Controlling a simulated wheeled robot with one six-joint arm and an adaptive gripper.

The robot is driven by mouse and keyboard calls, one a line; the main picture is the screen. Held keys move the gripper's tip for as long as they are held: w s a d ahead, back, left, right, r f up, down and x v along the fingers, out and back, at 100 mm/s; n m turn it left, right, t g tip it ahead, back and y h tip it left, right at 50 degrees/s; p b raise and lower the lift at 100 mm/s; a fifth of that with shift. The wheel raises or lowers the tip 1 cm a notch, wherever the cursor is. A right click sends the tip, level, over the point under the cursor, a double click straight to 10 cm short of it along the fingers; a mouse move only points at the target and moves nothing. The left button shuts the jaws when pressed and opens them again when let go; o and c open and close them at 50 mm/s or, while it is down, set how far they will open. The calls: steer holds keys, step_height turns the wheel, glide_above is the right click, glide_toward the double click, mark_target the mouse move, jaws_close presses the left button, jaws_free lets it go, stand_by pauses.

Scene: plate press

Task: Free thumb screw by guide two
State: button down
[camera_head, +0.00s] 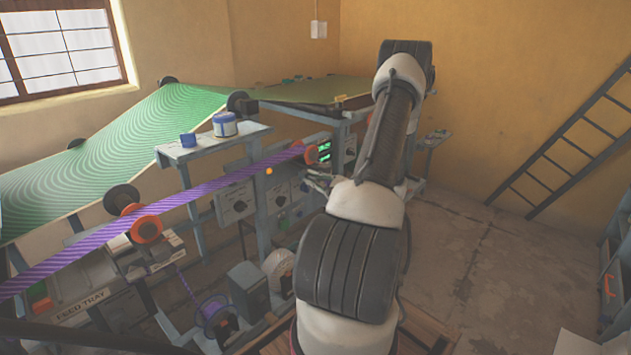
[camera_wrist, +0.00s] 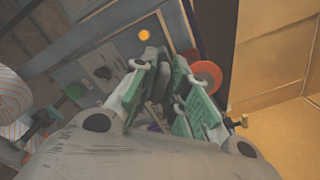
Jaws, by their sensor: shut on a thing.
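My gripper (camera_head: 318,182) is beside the control panel, just below the right orange guide roller (camera_head: 307,150). In the wrist view its green-padded fingers (camera_wrist: 168,92) are closed around a small dark part (camera_wrist: 157,88). The part is mostly hidden by the pads, and I cannot tell surely that it is the thumb screw. An orange-red roller (camera_wrist: 207,75) is just right of the fingers in the wrist view. Another orange guide roller (camera_head: 147,229) stands further left, and a purple striped band (camera_head: 215,187) runs between the two rollers.
Panel boxes with dials (camera_head: 236,203) stand left of my gripper. A shelf (camera_head: 190,150) holds a blue-and-white tin (camera_head: 225,124). A green striped web (camera_head: 110,140) slopes at the left. A dark ladder (camera_head: 570,145) leans at the right, with open floor (camera_head: 490,250) before it.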

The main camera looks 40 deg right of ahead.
steer(key=shift+f+n, duration=0.1)
steer(key=shift+n, duration=0.4)
steer(key=c, duration=1.5)
jaws_free()
steer(key=shift+c, duration=0.2)
steer(key=shift+s, duration=0.1)
steer(key=s, duration=1.1)
steer(key=shift+s+d, duration=0.4)
steer(key=shift+d, duration=0.05)
